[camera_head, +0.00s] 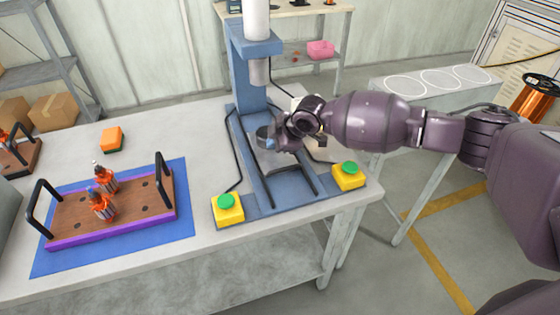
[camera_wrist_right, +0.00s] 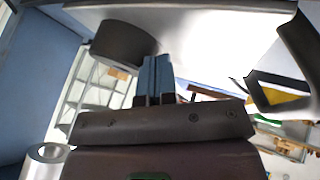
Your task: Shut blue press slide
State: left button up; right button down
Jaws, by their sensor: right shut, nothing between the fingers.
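The blue press (camera_head: 250,85) stands on the right part of the table, with a grey ram above its base. Its slide (camera_head: 276,161) is a pale plate between two dark rails on the blue base. A dark round cup (camera_head: 264,136) sits on the slide; in the right wrist view a dark cylinder (camera_wrist_right: 122,44) shows close beside the fingers. My right gripper (camera_head: 280,146) is shut and empty, low over the slide beside the cup. Its blue-grey fingertips (camera_wrist_right: 156,75) are together in the wrist view; whether they touch the slide I cannot tell. My left gripper is out of view.
Two yellow boxes with green buttons (camera_head: 228,208) (camera_head: 348,176) flank the press front. A wooden tray (camera_head: 130,214) with black handles and copper armatures lies on a blue mat (camera_head: 70,262) at left. A side table (camera_head: 430,84) stands at right.

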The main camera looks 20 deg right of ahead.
jog(key=w+b, duration=0.1)
jog(key=w, duration=0.2)
jog(key=w+b, duration=0.1)
jog(key=w, duration=0.1)
jog(key=shift+w+a+f+b, duration=0.1)
jog(key=shift+w+f+b, duration=0.2)
jog(key=shift+f+b, duration=0.1)
jog(key=shift+w+r, duration=0.1)
jog(key=shift+w, duration=0.2)
jog(key=shift+w+r, duration=0.2)
jog(key=shift+r, duration=0.3)
